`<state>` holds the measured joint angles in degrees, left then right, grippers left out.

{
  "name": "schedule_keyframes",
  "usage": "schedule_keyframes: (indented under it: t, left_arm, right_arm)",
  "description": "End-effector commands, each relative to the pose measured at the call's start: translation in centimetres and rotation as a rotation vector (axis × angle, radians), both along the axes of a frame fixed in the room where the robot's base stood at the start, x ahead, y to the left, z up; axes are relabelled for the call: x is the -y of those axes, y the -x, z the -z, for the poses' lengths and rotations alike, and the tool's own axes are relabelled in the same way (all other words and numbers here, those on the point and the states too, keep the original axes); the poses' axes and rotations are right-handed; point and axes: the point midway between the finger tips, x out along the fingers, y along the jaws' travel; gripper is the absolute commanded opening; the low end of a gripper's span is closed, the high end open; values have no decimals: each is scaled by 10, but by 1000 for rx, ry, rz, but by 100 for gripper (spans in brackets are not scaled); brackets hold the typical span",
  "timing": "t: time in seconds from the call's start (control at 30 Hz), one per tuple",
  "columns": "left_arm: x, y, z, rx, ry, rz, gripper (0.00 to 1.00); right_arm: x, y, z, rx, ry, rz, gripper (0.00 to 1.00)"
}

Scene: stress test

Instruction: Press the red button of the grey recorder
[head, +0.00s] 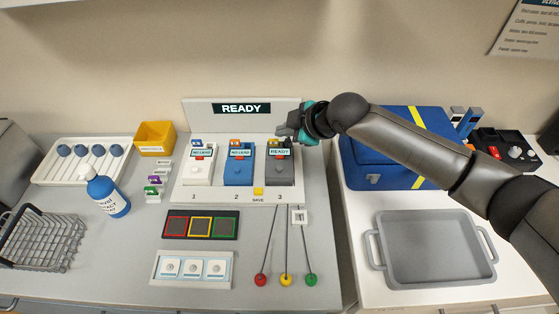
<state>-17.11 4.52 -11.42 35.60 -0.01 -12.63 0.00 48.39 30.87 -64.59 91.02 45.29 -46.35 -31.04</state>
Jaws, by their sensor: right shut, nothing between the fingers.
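The grey recorder (280,172) stands at position 3, the rightmost of a row of three on a white stand. Its small screen (279,152) reads READY. A small red patch (279,158) shows just under the screen; it is too small to make out clearly. My right gripper (285,131) is shut and empty. It appears at the upper end of the grey recorder, covering part of its top edge; I cannot tell whether it touches. My left gripper is not in view.
A white recorder (198,174) and a blue recorder (238,172) stand to the left, their screens reading NO LEAD. A READY sign (241,108) stands behind. A blue bag (375,165) is under my right arm. A grey tray (432,279) lies at front right.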

Motion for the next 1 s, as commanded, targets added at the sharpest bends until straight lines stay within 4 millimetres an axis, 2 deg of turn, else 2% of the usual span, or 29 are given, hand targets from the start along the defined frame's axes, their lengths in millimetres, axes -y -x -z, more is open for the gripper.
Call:
schedule_keyframes:
  t: [0.03, 0.3, 0.5, 1.0]
  left_arm:
    - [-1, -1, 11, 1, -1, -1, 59]
    - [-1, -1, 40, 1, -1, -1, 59]
    - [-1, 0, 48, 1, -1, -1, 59]
    - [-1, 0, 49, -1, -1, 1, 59]
  right_arm:
    - [0, 0, 10, 0, 0, 0, 0]
    - [0, 0, 35, -1, 0, 1, 0]
    - [1, 0, 55, -2, 1, 1, 0]
    - [0, 0, 57, 0, 0, 0, 0]
